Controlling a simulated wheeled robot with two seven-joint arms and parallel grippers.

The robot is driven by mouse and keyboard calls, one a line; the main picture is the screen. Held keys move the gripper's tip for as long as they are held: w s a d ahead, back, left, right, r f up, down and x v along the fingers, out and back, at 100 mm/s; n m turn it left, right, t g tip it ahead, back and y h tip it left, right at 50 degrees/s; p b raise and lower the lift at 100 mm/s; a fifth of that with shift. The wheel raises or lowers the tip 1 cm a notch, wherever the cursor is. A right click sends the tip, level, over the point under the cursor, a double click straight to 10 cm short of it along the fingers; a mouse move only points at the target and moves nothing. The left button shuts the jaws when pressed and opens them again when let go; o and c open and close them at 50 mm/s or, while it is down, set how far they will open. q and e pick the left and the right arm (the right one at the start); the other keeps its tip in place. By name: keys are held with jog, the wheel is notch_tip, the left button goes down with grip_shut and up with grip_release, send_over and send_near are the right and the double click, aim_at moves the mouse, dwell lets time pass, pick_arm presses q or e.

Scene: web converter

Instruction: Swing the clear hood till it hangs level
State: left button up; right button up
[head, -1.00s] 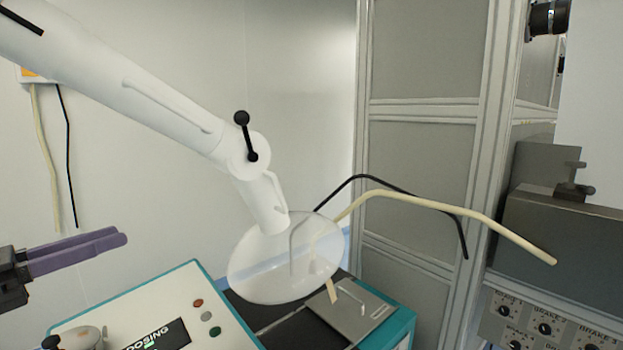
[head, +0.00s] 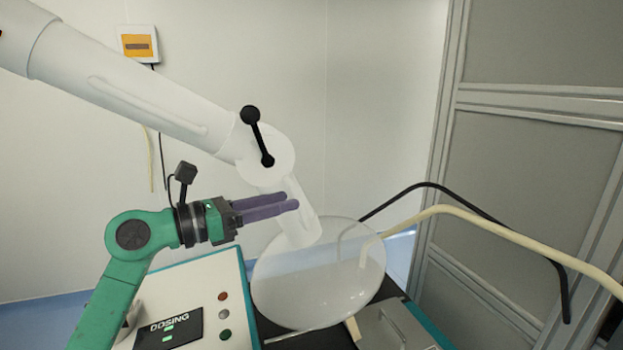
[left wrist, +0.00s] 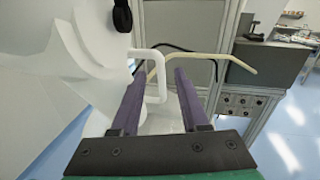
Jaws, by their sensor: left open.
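The clear hood (head: 318,285) is a see-through round dish at the lower end of a jointed white duct arm (head: 150,105). It hangs tilted, with its broad face turned partly towards me. My left gripper (head: 291,202), with purple fingers, is open beside the white neck just above the hood. In the left wrist view a white loop handle (left wrist: 160,78) shows between the spread fingertips of the left gripper (left wrist: 160,76). I cannot tell whether a finger touches it. My right gripper is not in view.
A dosing box (head: 185,310) with a display and buttons stands below the left gripper. A black hose (head: 430,186) and a cream hose (head: 480,225) arch to the right of the hood. A grey panelled cabinet (head: 530,150) stands at the right.

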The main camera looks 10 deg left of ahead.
pick_arm(q)
jog(key=p, duration=0.2)
send_over(300, 222)
jog(key=s+d, duration=0.2)
jog(key=d, duration=0.1)
jog(key=shift+w+a, duration=0.2)
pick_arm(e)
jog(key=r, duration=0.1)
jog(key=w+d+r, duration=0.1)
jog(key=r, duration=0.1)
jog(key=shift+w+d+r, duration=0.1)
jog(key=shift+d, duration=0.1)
pick_arm(q)
jog(key=shift+w, duration=0.1)
grip_shut()
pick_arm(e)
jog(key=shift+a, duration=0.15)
